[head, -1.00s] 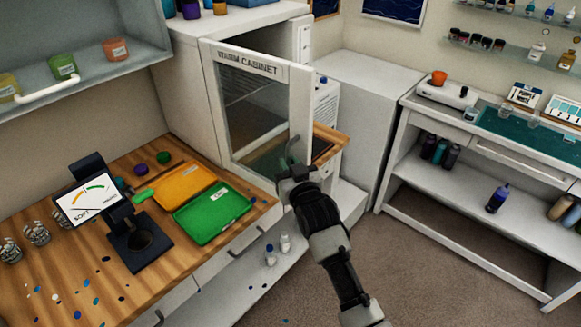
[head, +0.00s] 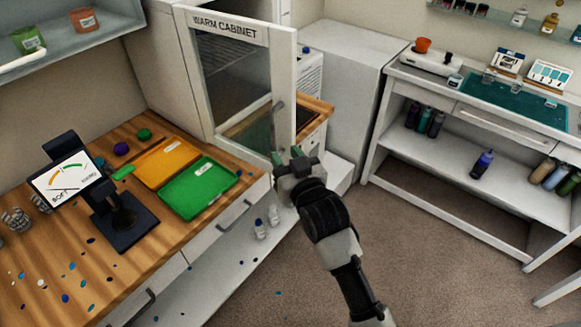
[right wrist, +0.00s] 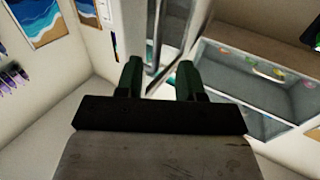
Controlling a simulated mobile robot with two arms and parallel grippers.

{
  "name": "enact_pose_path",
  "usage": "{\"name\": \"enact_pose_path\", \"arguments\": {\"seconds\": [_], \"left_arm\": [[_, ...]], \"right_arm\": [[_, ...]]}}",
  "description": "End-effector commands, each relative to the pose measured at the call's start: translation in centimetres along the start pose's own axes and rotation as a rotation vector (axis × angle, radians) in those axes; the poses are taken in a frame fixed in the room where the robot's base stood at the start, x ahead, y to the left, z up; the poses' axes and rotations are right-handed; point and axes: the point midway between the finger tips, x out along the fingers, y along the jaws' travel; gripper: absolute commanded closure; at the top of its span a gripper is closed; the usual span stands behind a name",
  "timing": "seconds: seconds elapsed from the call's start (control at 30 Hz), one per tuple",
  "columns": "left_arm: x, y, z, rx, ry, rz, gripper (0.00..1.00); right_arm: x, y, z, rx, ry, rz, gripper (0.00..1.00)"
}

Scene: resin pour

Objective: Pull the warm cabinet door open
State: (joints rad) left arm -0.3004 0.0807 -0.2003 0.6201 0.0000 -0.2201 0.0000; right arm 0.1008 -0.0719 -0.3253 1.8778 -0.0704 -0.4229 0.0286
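The warm cabinet door (head: 235,25) has a white frame, a dark glass pane and a label along its top. It stands partly open, its right edge swung out from the white cabinet. Its grey bar handle (head: 279,122) is near the right edge. My right gripper (head: 287,156) is at the lower end of the handle. In the right wrist view my right gripper (right wrist: 159,80) has its fingers apart, and the handle bar (right wrist: 155,42) appears beyond the gap, apparently not clamped. My left gripper is out of view.
A wooden counter holds an orange tray (head: 168,160), a green tray (head: 222,185) and a black device with a gauge screen (head: 66,180). Small bottles (head: 262,228) stand on the low shelf. A white bench (head: 490,150) is at the right. The floor between is clear.

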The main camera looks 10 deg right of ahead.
Motion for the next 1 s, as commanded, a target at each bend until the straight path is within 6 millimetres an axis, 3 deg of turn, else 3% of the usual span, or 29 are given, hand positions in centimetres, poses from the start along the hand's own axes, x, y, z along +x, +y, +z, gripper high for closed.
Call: {"name": "enact_pose_path", "arguments": {"seconds": [0.23, 0.77, 0.87, 0.97, 1.0], "left_arm": [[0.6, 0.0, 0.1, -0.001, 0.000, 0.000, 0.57], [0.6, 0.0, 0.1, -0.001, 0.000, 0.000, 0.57], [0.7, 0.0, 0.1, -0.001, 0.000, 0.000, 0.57], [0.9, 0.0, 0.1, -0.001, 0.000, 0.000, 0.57], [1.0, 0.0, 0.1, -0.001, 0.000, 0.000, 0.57]], "right_arm": [[-2.2, -0.1, 0.0, -0.001, 0.000, -0.001, 0.62], [-2.3, 0.0, 0.1, -0.001, -0.003, 0.000, 0.62], [-2.1, 0.1, 2.2, -0.002, -0.042, 0.001, 0.62], [-2.1, 0.3, 7.1, -0.002, -0.134, 0.005, 0.62], [-2.3, 0.5, 9.8, -0.003, -0.183, 0.006, 0.62]]}}
